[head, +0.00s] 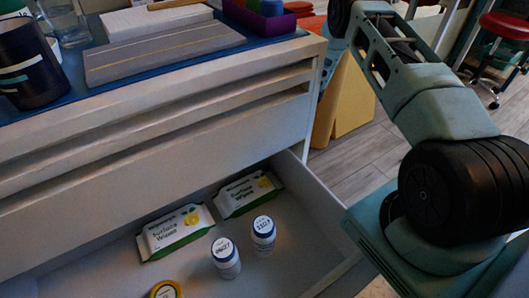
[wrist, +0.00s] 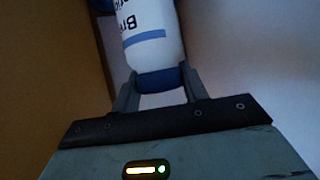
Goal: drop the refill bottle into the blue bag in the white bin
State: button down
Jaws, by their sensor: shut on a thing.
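In the wrist view, my gripper (wrist: 160,82) is shut on the refill bottle (wrist: 151,40). The bottle is white with a blue band, dark lettering and a blue cap; its cap end is between the fingers, and its far end runs out of the top of the picture. My gripper is out of the head view; only my arm shows there, on the right. I cannot make out the white bin or the blue bag in either view.
An open drawer (head: 310,196) holds two wipes packs (head: 175,233) (head: 248,193), two white bottles (head: 226,260) (head: 263,235) and a yellow round item (head: 166,290). The cabinet top carries a dark mug (head: 30,70), a glass, a grey block (head: 160,52) and a purple tray (head: 262,22). A red stool (head: 505,25) stands behind.

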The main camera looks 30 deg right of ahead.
jog(key=shift+f, duration=0.45)
jog(key=c, duration=0.7)
grip_release()
jog(key=p+v, duration=0.5)
jog(key=v, duration=1.2)
jog(key=shift+s+d+r, duration=0.1)
jog(key=shift+s+d, duration=0.05)
jog(key=shift+s, duration=0.05)
